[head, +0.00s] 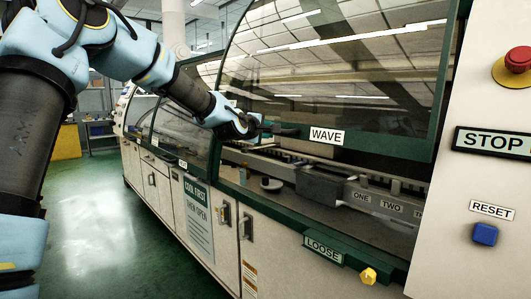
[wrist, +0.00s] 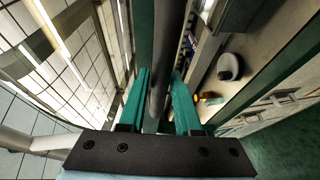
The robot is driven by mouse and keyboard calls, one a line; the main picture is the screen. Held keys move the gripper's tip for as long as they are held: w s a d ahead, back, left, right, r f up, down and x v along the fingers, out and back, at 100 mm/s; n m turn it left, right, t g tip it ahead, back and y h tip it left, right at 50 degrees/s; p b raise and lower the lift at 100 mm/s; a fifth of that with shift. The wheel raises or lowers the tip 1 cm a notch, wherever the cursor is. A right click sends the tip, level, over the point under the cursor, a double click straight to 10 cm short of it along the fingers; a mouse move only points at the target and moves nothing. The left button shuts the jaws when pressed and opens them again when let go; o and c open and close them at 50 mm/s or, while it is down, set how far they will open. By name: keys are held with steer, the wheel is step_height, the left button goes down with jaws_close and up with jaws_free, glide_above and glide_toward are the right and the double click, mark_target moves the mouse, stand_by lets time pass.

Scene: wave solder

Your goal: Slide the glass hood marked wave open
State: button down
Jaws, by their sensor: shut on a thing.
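The glass hood marked WAVE (head: 385,148) is a large curved pane in a green frame, in the middle and right of the head view. Its bottom rail is well above the green sill (head: 280,218), and the machine's inside shows between them. A dark handle bar (head: 289,131) is on the rail, left of the WAVE label. My gripper (head: 266,128) is at the bar's left part. In the wrist view, the teal fingers of my gripper (wrist: 160,78) are shut on the dark handle bar (wrist: 165,45), one on each side.
A yellow knob (head: 369,276) and a LOOSE label (head: 323,248) are at the sill. A red stop button (head: 518,59) and a blue RESET button (head: 485,234) are on the right panel. Another hood (head: 180,125) is at the left. Green floor (head: 95,220) is clear in front.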

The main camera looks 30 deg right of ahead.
steer(key=r, duration=0.3)
steer(key=r+p, duration=0.1)
steer(key=r, duration=0.3)
steer(key=d+r+p, duration=0.1)
steer(key=r, duration=0.2)
steer(key=shift+w+r, duration=0.15)
steer(key=shift+r, duration=0.25)
steer(key=c, duration=0.6)
jaws_free()
steer(key=shift+f, duration=0.1)
steer(key=b+v, duration=0.3)
steer(key=v, duration=0.7)
steer(key=shift+s+a, duration=0.25)
steer(key=shift+a, duration=0.1)
